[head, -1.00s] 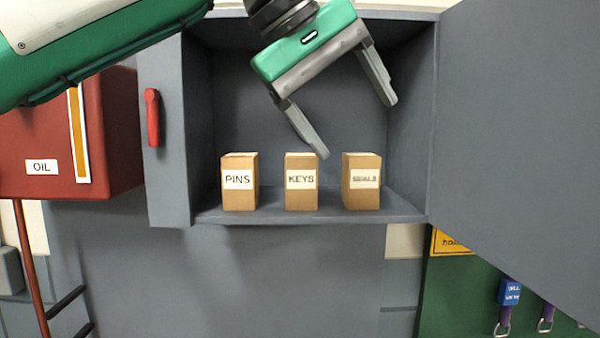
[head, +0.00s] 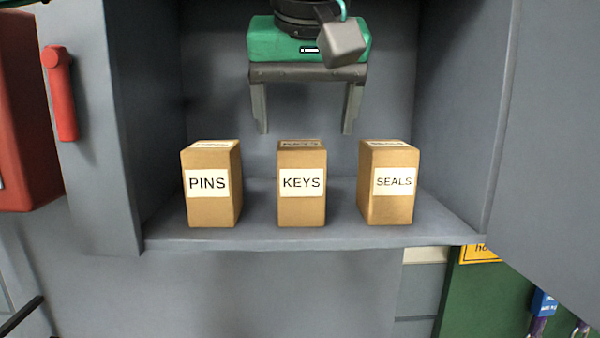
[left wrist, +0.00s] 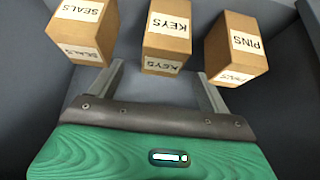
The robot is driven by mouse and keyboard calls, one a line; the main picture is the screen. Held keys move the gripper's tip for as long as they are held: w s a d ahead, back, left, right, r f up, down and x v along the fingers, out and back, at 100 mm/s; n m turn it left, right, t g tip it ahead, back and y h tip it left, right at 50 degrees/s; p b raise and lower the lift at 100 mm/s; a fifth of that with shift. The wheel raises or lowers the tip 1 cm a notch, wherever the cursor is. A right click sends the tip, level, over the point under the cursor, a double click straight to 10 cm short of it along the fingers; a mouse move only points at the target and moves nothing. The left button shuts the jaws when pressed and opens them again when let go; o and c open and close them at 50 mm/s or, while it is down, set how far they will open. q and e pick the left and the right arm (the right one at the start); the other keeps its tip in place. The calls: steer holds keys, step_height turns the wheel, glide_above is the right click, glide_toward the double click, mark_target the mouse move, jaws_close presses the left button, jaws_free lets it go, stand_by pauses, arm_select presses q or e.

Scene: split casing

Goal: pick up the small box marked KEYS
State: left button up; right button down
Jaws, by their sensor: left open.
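The small cardboard box marked KEYS (head: 302,205) stands upright in the middle of a row of three on the cabinet shelf. The box marked PINS (head: 211,205) stands to its left and the box marked SEALS (head: 387,208) to its right. My left gripper (head: 305,130) is open and empty, pointing down above and behind the KEYS box. In the left wrist view the KEYS box (left wrist: 166,40) lies ahead between the lines of the two fingers (left wrist: 161,78), with nothing held. My right gripper is not seen.
The grey cabinet's shelf (head: 260,240) has gaps between the boxes. Cabinet walls stand on both sides, with the open door (head: 555,150) at right. A red handle (head: 60,95) is at left. A red box (head: 25,120) stands beyond it.

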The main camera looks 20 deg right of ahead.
mark_target(299, 145)
arm_select(q)
steer(key=shift+p+x, duration=0.3)
steer(key=shift+x, duration=0.7)
steer(key=x, duration=0.1)
steer(key=p+x, duration=0.2)
steer(key=x, duration=0.1)
steer(key=shift+a, duration=0.35)
steer(key=shift+w+d+f, duration=0.15)
steer(key=shift+w+f, duration=0.05)
steer(key=shift+f, duration=0.15)
steer(key=shift+s, duration=0.1)
steer(key=c, duration=1.2)
steer(key=shift+c, duration=0.3)
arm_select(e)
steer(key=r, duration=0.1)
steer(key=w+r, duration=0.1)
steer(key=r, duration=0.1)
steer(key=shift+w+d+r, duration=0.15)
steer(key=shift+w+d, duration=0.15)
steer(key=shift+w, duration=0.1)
